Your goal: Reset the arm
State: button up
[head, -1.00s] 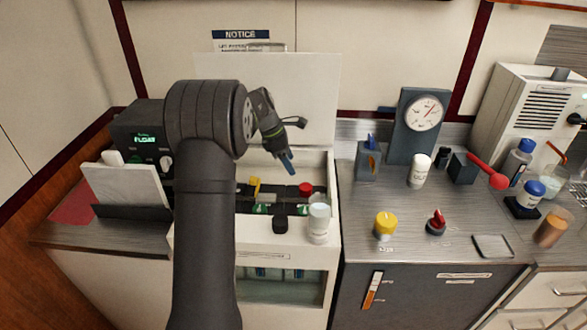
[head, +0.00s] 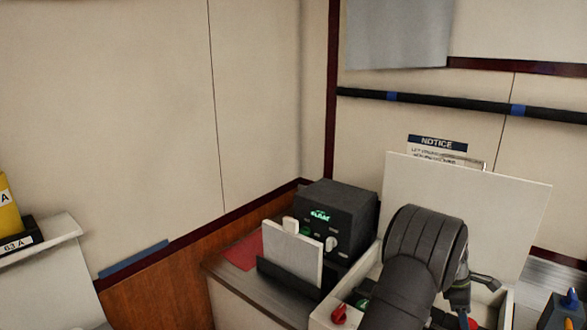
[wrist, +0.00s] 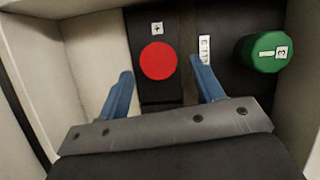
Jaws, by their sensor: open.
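My gripper (wrist: 162,68) is open and empty, with its two blue fingers spread apart in the wrist view. A red round cap (wrist: 158,60) shows between the fingertips, beside a small plus label. I cannot tell whether the fingers are level with it. A green round cap (wrist: 264,54) marked 3 is to the right of the fingers. In the head view, my arm reaches over the white box (head: 322,318) at the lower right, and its lower end hangs inside the box. My fingertips are not clear there.
The box's raised white lid (head: 490,200) stands behind my arm. A dark unit (head: 345,210) with a green display is left of the box, with a white panel (head: 292,255) before it. A red knob (head: 340,315) is at the box's front left. Box walls are close around my gripper.

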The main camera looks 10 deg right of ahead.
jog(key=shift+x, duration=1.25)
jog(key=shift+r, duration=1.65)
